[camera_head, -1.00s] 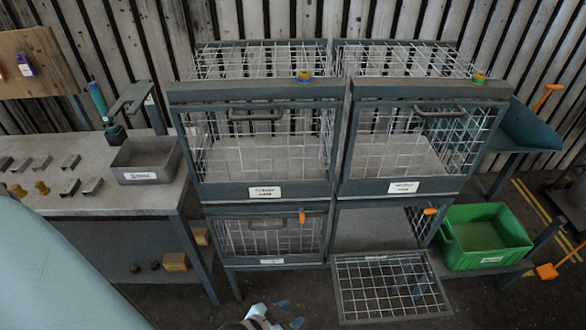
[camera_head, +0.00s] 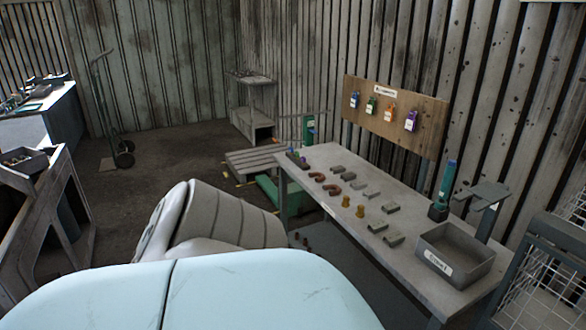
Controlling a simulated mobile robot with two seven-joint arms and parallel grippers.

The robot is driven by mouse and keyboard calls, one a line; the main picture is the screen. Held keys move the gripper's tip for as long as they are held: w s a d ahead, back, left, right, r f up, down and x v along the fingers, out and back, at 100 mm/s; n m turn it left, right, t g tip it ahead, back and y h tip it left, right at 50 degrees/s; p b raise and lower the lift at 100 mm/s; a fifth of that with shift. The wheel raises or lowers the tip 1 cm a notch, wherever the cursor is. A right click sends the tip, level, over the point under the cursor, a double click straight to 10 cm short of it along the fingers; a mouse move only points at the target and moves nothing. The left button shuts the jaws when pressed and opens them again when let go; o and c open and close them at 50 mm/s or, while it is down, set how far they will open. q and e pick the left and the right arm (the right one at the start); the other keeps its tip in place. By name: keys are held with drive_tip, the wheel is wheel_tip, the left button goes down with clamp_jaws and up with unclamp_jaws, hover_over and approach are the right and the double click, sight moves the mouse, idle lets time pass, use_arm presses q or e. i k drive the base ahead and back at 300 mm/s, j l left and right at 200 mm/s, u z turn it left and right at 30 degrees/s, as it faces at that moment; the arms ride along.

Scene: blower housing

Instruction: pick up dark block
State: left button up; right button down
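Several small parts lie in rows on the grey workbench (camera_head: 330,213). Two dark grey blocks, one (camera_head: 337,169) and another (camera_head: 348,176) beside it, lie toward the back of the bench; I cannot tell which one the task means. Reddish-brown curved pieces (camera_head: 332,189), brass-coloured pieces (camera_head: 346,201) and grey brackets (camera_head: 394,239) lie near them. Neither of my grippers is in view. My own pale blue and white-grey body and arm parts fill the lower left and hide part of the floor and the bench's near side.
A labelled grey bin (camera_head: 455,258) stands at the bench's right end, by a teal bottle-like tool (camera_head: 445,185). A wire cage (camera_head: 540,280) is at the right.

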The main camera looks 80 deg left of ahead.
sight(337, 170)
drive_tip(key=u, duration=2.25)
drive_tip(key=i+j+u, duration=0.35)
drive_tip(key=i, duration=0.3)
drive_tip(key=i+j+u, duration=0.35)
drive_tip(key=i, duration=0.3)
drive_tip(key=i+u, duration=0.35)
drive_tip(key=i, duration=0.35)
drive_tip(key=i+j+z, duration=0.1)
drive_tip(key=i+z, duration=0.2)
drive_tip(key=i+j+z, duration=0.3)
drive_tip(key=i, duration=0.2)
drive_tip(key=i+j+z, duration=0.5)
drive_tip(key=z, duration=0.15)
drive_tip(key=i+j+z, duration=0.5)
drive_tip(key=z, duration=0.2)
